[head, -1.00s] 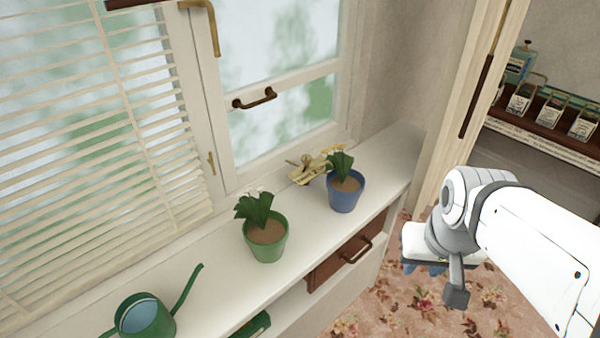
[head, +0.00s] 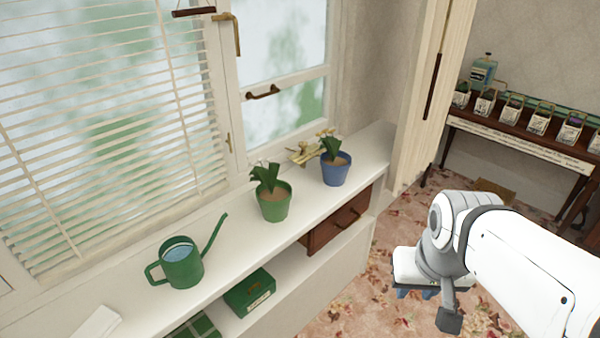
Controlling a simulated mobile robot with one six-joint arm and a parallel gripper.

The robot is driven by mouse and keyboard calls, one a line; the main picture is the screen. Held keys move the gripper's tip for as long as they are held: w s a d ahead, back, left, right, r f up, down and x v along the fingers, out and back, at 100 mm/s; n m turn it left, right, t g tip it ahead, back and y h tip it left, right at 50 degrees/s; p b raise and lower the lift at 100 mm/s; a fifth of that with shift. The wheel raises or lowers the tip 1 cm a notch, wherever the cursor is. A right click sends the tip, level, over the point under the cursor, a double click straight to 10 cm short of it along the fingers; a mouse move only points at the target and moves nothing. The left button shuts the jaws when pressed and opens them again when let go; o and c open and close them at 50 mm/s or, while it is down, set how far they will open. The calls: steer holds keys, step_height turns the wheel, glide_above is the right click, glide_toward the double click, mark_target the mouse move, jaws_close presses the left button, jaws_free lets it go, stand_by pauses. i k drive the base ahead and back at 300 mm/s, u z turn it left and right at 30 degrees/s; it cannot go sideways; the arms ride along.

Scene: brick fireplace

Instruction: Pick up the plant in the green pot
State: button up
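My gripper (head: 415,292) hangs over the floor at the lower right, well apart from the sill and both pots. Its fingers show only as small blue-grey tips below the white body, so I cannot see whether they are open or shut.
A green watering can (head: 182,264) stands on the white sill (head: 225,240), left of the green pot. A brass-coloured object (head: 305,153) lies behind the pots. Below are a wooden drawer (head: 336,219) and a green box (head: 250,292). A table with cartons (head: 520,134) stands far right.

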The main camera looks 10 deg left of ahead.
mark_target(274, 196)
steer(key=u, duration=0.2)
steer(key=i, duration=0.85)
steer(key=z, duration=0.1)
